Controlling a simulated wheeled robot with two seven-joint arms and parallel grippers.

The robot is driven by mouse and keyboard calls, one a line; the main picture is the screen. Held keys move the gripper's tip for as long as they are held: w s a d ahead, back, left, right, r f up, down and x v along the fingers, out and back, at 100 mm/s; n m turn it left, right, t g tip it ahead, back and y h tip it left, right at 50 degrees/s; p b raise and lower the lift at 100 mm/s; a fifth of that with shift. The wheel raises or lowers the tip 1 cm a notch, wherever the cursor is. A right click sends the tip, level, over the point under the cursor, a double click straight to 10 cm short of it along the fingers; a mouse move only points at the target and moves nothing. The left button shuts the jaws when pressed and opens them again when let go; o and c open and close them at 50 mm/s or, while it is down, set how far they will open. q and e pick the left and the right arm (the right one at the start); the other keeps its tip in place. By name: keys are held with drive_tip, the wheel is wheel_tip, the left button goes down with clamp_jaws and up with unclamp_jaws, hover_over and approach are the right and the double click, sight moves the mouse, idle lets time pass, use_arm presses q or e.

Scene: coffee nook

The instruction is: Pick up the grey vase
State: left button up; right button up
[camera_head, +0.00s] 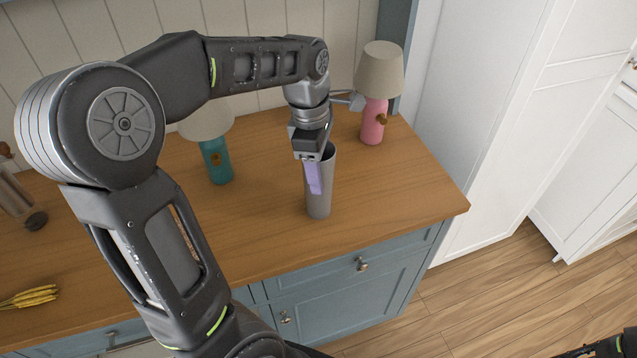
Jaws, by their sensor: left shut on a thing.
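The grey vase (319,205) stands upright on the wooden counter, near its right end. It is tall, plain and open at the top. My left gripper (316,178) comes down on the vase from above and is shut on its wall near the rim. A pale purple finger pad shows against the vase; the other finger is hidden. The vase's base appears to be on the counter. I cannot tell whether there is a small gap under it.
A pink lamp (373,122) stands close behind the vase to the right. A teal lamp (216,162) stands to the left, partly behind my arm. The wooden counter (415,195) is bare to the vase's right.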

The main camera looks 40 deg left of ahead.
use_arm(q)
clamp_jaws()
wheel_tip(320, 180, up, 10)
idle(0.6)
drive_tip(key=shift+a, duration=0.1)
idle(0.4)
